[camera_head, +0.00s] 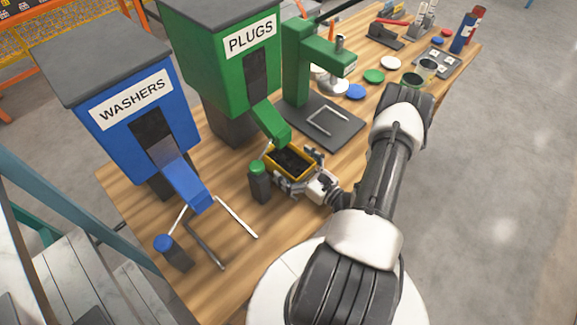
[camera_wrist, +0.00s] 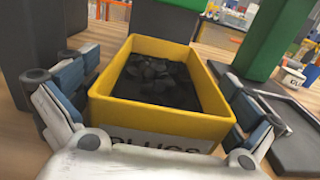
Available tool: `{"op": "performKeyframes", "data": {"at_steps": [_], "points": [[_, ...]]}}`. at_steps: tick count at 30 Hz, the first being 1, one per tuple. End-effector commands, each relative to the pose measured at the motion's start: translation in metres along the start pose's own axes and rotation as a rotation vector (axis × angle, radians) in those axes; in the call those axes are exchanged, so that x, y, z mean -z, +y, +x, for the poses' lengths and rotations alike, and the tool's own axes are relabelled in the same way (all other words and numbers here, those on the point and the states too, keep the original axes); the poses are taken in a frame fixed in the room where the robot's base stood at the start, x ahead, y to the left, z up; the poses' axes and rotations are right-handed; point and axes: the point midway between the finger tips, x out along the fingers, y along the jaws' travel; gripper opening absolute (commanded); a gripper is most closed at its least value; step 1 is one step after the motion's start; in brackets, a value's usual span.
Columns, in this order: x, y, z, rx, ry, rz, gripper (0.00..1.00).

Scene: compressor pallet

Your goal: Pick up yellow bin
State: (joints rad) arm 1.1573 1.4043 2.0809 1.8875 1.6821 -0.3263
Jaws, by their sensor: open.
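The yellow bin (camera_head: 300,175) stands under the green chute of the PLUGS dispenser on the wooden table. It holds dark pieces, and a partly hidden label on its front appears to read PLUGS. In the wrist view the bin (camera_wrist: 157,121) is upright and fills the middle. My gripper (camera_head: 297,178) is open, with its two fingers on the left and right sides of the bin. In the wrist view a gap shows between the left finger and the bin; the right finger is close to the wall, and I cannot tell whether it touches.
The green PLUGS dispenser (camera_head: 233,66) and its chute (camera_head: 270,123) stand just behind the bin. A green-topped post (camera_head: 259,182) is close on its left. The blue WASHERS dispenser (camera_head: 128,113) is further left. A green press (camera_head: 298,65) on a dark plate (camera_head: 345,135) stands behind right.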

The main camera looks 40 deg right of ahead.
Motion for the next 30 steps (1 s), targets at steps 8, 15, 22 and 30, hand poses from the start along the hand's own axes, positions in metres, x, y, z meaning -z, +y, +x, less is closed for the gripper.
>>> {"op": "performKeyframes", "data": {"at_steps": [8,15,22,30], "points": [[-0.0002,-0.0002,-0.0004,0.000,0.000,0.000,0.90],[0.0000,-0.0002,-0.0006,0.000,0.000,0.000,0.74],[0.0001,-0.0001,-0.0006,0.000,0.001,0.000,0.59],[-0.0003,-0.0002,-0.0005,0.000,-0.001,0.000,0.41]]}}
